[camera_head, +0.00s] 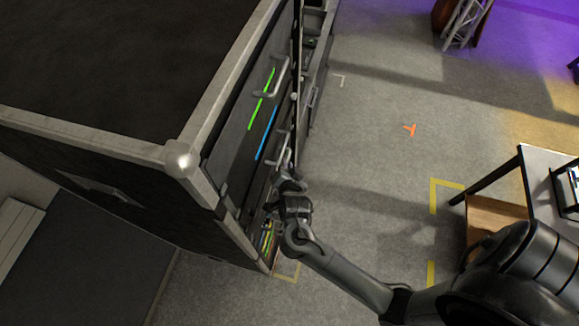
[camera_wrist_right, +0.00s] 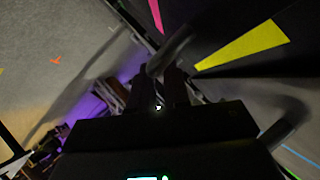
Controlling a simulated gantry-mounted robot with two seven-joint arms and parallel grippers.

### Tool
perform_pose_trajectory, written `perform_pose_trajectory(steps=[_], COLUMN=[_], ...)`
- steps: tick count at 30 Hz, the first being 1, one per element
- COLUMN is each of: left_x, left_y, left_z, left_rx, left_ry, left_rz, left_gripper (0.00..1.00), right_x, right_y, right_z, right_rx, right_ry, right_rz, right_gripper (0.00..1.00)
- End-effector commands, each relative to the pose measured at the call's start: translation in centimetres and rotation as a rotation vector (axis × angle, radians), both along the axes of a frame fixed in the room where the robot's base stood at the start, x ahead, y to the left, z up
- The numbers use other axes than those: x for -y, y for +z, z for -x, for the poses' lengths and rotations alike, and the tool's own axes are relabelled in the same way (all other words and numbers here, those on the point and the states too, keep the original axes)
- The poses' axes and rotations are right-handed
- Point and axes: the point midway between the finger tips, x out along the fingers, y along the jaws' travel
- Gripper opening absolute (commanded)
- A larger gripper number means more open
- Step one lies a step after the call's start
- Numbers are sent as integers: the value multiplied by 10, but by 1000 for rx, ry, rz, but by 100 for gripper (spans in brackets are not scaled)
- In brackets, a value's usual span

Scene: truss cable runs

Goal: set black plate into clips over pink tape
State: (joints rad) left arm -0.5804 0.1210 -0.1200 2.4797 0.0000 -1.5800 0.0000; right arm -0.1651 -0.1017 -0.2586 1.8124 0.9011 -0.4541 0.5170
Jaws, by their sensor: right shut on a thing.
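My right gripper (camera_head: 290,184) is at the front of the big black case, by the lower end of its row of handles. It is shut on a dark curved drawer handle (camera_wrist_right: 168,50), which shows at the fingers in the wrist view; the exact contact is dark. A pink tape strip (camera_wrist_right: 156,14) lies on a dark drawer front just past the fingers. A yellow tape strip (camera_wrist_right: 243,46) is to its right. I cannot make out the black plate or the clips. My left gripper is out of view.
The case (camera_head: 95,138) has a pale metal edge and more drawer fronts with green tape (camera_head: 261,99) and blue tape (camera_head: 266,133). Coloured items (camera_head: 266,236) sit low in the case. A table (camera_head: 540,170) stands at right. The floor between is open.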

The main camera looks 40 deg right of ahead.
Motion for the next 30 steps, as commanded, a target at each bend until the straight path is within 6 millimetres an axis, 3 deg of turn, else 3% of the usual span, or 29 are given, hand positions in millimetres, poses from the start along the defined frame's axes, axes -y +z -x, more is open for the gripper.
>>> perform_pose_trajectory(steps=[30], left_x=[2], left_y=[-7], left_z=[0], left_rx=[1], left_ry=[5], left_rz=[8], left_gripper=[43], right_x=[-1], right_y=[0], right_z=[-2], right_rx=[39], right_ry=[13], right_rz=[-13], right_gripper=[0])
